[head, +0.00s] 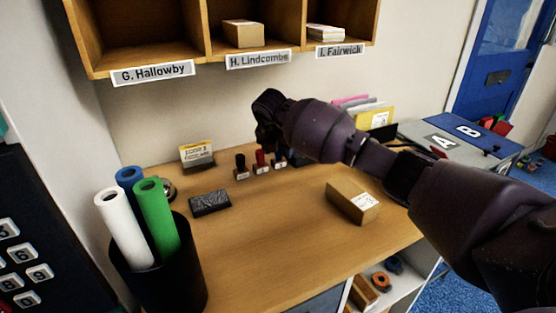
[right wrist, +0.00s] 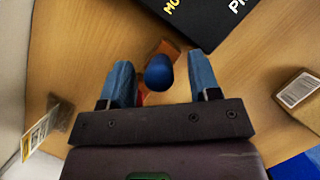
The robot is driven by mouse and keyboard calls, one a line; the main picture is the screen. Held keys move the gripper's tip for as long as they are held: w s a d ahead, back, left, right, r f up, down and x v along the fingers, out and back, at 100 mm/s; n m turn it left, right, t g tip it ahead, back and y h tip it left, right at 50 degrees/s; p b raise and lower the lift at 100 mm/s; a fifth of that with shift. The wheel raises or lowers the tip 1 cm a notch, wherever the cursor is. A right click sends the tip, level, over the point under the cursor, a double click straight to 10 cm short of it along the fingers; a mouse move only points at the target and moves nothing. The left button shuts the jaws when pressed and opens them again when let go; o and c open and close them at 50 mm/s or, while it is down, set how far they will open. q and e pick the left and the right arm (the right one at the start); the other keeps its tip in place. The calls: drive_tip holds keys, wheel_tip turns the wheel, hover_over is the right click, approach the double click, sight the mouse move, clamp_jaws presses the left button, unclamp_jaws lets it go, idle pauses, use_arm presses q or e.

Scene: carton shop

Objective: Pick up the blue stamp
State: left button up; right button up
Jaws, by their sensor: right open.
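The blue stamp shows in the right wrist view as a rounded dark blue knob (right wrist: 160,72) over a wooden base. In the head view the blue stamp (head: 279,161) stands at the right end of a short row on the desk, partly hidden by my gripper. My right gripper (right wrist: 161,62) is open, with one blue finger on each side of the knob and gaps on both sides. In the head view my right gripper (head: 268,125) is above the row of stamps, its fingertips hard to make out. My left gripper is not in view.
A red stamp (head: 261,161) and a black stamp (head: 241,167) stand close on the left. A dark pad (head: 210,203), a card stand (head: 197,155) and a carton (head: 352,201) are on the desk. A black bin (head: 190,275) holds rolls. The middle desk front is clear.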

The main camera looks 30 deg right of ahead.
drive_tip(key=shift+w+d+f, duration=0.15)
drive_tip(key=shift+f, duration=0.35)
drive_tip(key=shift+r, duration=0.1)
drive_tip(key=shift+c, duration=0.3)
drive_tip(key=c, duration=0.9)
drive_tip(key=shift+c, duration=0.3)
drive_tip(key=shift+s+r, duration=0.2)
drive_tip(key=shift+r, duration=0.5)
drive_tip(key=r, duration=0.2)
drive_tip(key=r+p, duration=0.1)
drive_tip(key=r, duration=0.3)
drive_tip(key=shift+s, duration=0.3)
drive_tip(key=s+a+p, duration=0.1)
drive_tip(key=s+p, duration=0.1)
drive_tip(key=s, duration=1.7)
drive_tip(key=shift+f+p, duration=0.25)
drive_tip(key=shift+p, duration=0.15)
